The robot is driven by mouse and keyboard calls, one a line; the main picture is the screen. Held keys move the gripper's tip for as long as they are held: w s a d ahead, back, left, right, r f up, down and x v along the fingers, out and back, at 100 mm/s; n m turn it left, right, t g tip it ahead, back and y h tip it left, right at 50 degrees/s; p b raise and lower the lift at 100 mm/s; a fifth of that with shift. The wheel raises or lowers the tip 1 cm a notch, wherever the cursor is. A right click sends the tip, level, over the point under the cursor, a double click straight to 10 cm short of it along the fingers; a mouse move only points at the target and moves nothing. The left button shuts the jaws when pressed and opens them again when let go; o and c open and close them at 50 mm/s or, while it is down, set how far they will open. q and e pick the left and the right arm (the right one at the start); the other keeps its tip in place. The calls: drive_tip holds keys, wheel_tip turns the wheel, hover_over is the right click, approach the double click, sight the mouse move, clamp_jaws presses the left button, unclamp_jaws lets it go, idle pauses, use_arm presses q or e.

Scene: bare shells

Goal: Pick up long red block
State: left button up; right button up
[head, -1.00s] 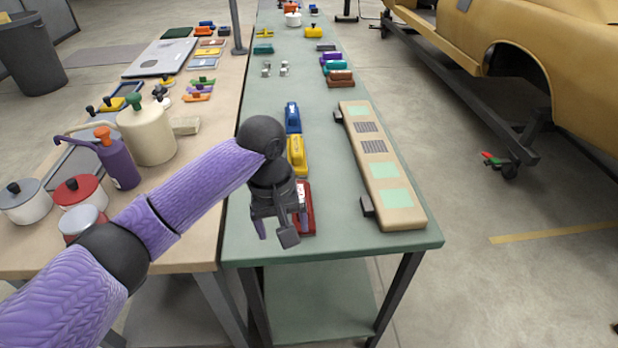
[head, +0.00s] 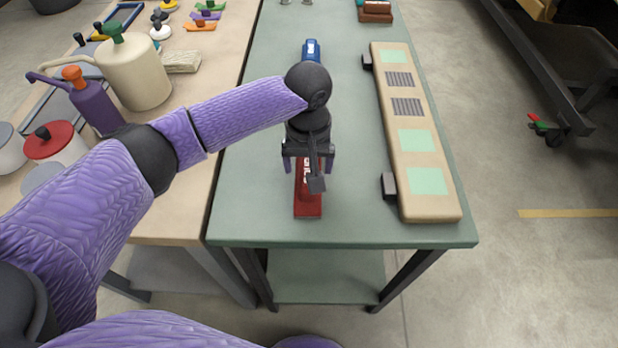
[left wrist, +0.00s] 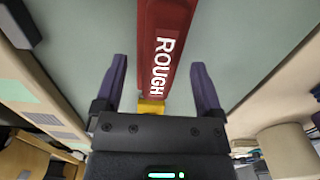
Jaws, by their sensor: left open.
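The long red block (head: 308,205) lies on the green table near its front edge, its length running front to back. White lettering reading "ROUGH" shows on it in the left wrist view (left wrist: 168,45). My left gripper (head: 308,182) is above the block with its fingers apart, one on each side of it in the picture. In the left wrist view the open fingers (left wrist: 158,75) frame the block, with nothing held between them. My arm hides the block's far part in the head view. My right gripper does not show.
A long tan board (head: 414,135) with green patches and dark knobs lies to the right. A blue block (head: 311,50) is farther back, and a yellow piece (left wrist: 150,106) adjoins the red block in the wrist view. The left tan table (head: 180,190) holds jars and a purple pump bottle (head: 95,105).

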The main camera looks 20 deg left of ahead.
sight(309, 167)
use_arm(q)
wheel_tip(309, 167, down, 2)
drive_tip(key=shift+f, duration=0.1)
drive_tip(key=shift+r, duration=0.2)
drive_tip(key=shift+c, duration=0.8)
clamp_jaws()
drive_tip(key=shift+r, duration=0.15)
wheel_tip(309, 167, up, 9)
drive_tip(key=p, duration=0.4)
drive_tip(key=shift+r, duration=0.4)
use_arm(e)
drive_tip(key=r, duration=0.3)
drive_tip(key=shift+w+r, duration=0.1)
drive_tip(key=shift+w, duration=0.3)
